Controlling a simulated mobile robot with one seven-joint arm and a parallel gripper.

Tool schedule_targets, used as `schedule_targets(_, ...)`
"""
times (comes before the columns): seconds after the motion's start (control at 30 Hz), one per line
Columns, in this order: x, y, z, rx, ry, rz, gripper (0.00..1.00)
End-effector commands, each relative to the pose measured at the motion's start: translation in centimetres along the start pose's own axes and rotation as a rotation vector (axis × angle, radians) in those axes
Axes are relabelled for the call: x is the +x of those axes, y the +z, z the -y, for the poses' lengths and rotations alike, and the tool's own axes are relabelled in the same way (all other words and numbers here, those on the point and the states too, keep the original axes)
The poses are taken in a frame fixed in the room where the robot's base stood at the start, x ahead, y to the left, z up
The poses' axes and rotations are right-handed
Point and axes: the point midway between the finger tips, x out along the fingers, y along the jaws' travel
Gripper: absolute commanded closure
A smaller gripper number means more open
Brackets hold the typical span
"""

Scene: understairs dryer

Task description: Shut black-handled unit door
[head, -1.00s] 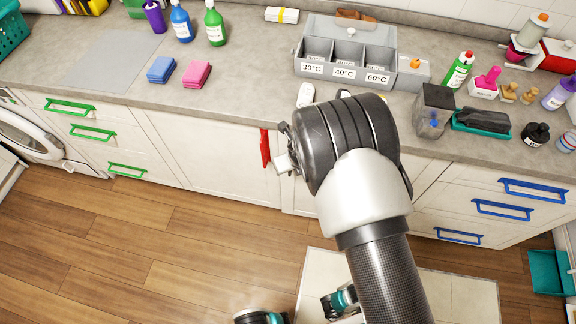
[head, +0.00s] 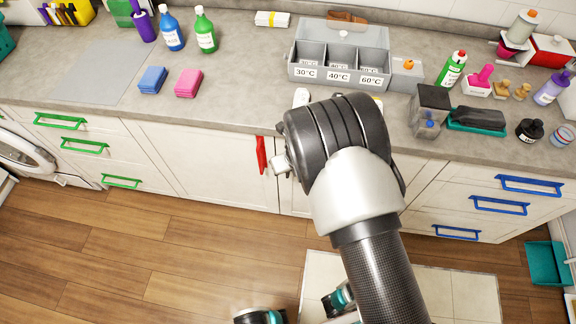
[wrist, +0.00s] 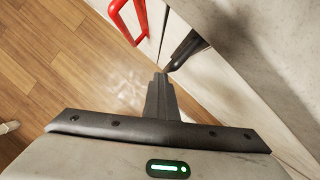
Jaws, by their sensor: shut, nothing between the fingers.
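In the wrist view a black handle (wrist: 187,48) stands on a pale door panel just beyond and to the right of my fingertips. My gripper (wrist: 160,80) is shut and empty, its tips close to the handle's lower end. I cannot tell whether they touch. A dark narrow gap shows beside the handle, but I cannot tell how far the door stands open. In the head view my arm hides the black handle and most of that door, and my gripper's fingers are not visible there.
A red handle (head: 262,155) on the neighbouring cabinet door is left of my arm; it also shows in the wrist view (wrist: 125,22). Green-handled drawers (head: 85,146) are far left, blue-handled drawers (head: 500,206) right. The worktop above holds a grey sorting box (head: 340,62).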

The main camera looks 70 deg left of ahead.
Motion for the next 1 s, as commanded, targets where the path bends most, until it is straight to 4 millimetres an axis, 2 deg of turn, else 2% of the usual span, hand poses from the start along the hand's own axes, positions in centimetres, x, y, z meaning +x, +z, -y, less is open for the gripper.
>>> schedule_targets(0.03,-0.4,1.6,0.9,0.001,-0.023,0.032,1.00)
schedule_targets(0.2,-2.3,1.7,1.0,0.003,-0.023,0.034,1.00)
schedule_targets(0.7,-14.0,0.4,0.1,-0.001,-0.007,0.016,1.00)
schedule_targets(0.83,-16.2,0.1,0.0,-0.002,-0.005,0.012,1.00)
schedule_targets(1.0,-17.6,-0.2,-0.1,-0.001,-0.003,0.008,1.00)
